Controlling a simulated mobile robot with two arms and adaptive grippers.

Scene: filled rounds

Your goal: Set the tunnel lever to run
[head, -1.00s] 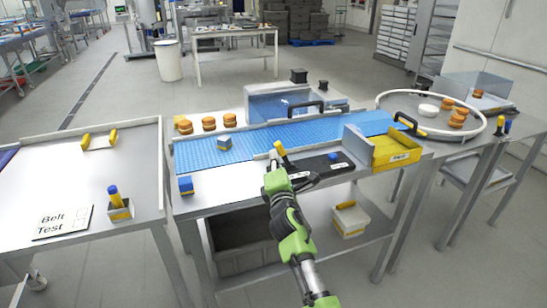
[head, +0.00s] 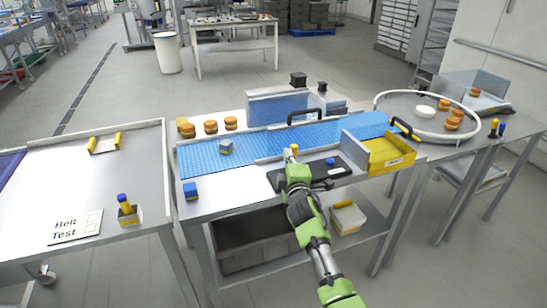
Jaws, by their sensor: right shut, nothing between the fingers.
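The lever (head: 294,148), with a yellow tip, stands at the left part of a black panel (head: 278,178) on the front edge of the belt table. My right gripper (head: 292,159) is shut and empty. It is right at the lever and hides its lower part, so I cannot tell whether they touch. A blue button (head: 331,161) and a white label sit on the panel to the right. My left gripper is not in view.
A yellow bin (head: 390,155) stands right of the panel.

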